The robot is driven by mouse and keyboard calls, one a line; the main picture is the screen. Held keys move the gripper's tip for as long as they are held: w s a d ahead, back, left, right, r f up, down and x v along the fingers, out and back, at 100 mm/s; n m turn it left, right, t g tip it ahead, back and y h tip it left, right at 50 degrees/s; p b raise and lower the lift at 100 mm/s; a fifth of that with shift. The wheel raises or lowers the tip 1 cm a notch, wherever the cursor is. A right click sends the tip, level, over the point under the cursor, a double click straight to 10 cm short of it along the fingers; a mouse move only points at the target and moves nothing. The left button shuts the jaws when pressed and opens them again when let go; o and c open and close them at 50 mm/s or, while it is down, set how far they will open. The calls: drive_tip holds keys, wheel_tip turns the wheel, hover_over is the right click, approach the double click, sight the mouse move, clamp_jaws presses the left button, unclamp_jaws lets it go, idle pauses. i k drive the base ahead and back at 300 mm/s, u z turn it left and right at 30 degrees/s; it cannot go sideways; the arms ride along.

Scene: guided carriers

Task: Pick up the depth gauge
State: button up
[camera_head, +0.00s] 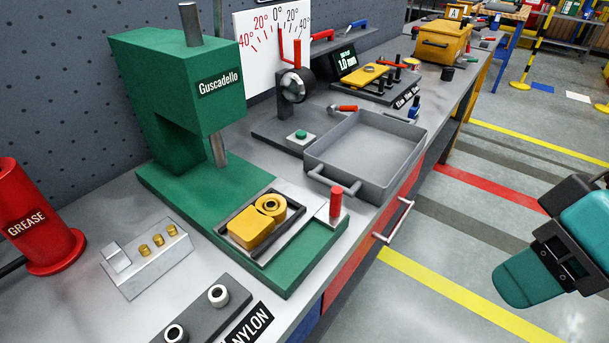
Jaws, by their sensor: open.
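I cannot tell for certain which item is the depth gauge. A small blue-topped tool (413,107) stands on the bench beyond the tray's far right corner, too small to make out fully. A red-handled tool (344,108) lies at the tray's far left edge. My gripper (550,275), teal and dark, is at the right edge, partly cut off by the frame. It is over the floor, off the bench and apart from these tools. It is open, with nothing visible in it.
A grey tray (314,157) lies mid-bench. The green press (180,80) rises at left, with a yellow part (252,228) on its base. A red grease container (35,222), an angle dial (271,45) and a yellow box (443,42) also stand there. The floor aisle is clear.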

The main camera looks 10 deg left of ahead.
sight(413, 112)
drive_tip(key=z, duration=0.5)
drive_tip(key=k, duration=0.6)
drive_tip(key=z, duration=0.55)
drive_tip(key=i, duration=0.8)
drive_tip(key=u, duration=0.65)
drive_tip(key=i, duration=0.95)
drive_tip(key=u, duration=1.4)
drive_tip(key=i, duration=0.55)
drive_tip(key=u, duration=0.7)
